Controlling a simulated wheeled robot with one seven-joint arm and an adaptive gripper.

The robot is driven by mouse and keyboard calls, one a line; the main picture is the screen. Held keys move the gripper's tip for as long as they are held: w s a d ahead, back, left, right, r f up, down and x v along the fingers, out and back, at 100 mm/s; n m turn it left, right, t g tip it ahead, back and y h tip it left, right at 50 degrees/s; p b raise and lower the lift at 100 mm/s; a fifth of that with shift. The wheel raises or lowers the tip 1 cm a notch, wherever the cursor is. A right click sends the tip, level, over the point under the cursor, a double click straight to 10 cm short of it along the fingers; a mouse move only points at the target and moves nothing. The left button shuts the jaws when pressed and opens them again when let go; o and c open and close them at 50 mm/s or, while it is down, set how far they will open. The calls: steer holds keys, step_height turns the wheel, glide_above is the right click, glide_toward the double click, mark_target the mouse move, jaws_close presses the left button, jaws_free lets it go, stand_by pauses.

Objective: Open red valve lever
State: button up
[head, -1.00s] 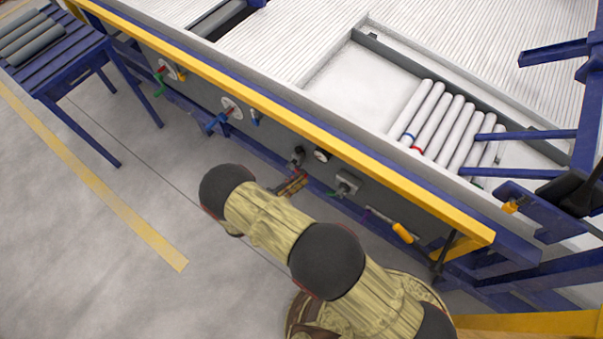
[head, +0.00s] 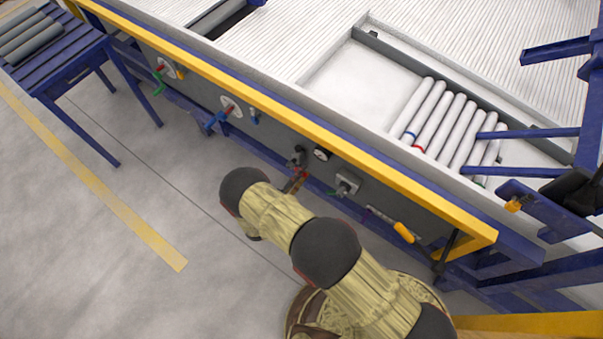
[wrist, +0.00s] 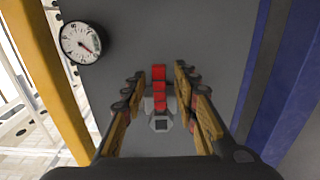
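The red valve lever (wrist: 158,88) shows in the wrist view as a short red bar above a grey fitting (wrist: 160,123) on the grey panel. My gripper (wrist: 158,80) is open, with one finger on each side of the lever. A gap shows between the lever and each finger; I cannot tell how deep the lever sits between them. In the head view the lever's red (head: 304,173) shows small below a dark valve body (head: 298,157), and my arm hides most of the gripper.
A round gauge (wrist: 80,43) sits close by on the panel. A yellow rail (head: 330,145) runs along the panel's top edge. Blue valve handles (head: 215,122), a grey fitting with green (head: 346,186) and a yellow-handled lever (head: 403,232) are on the same panel.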

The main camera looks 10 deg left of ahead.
steer(key=shift+w, duration=0.1)
steer(key=shift+c, duration=1.1)
jaws_close()
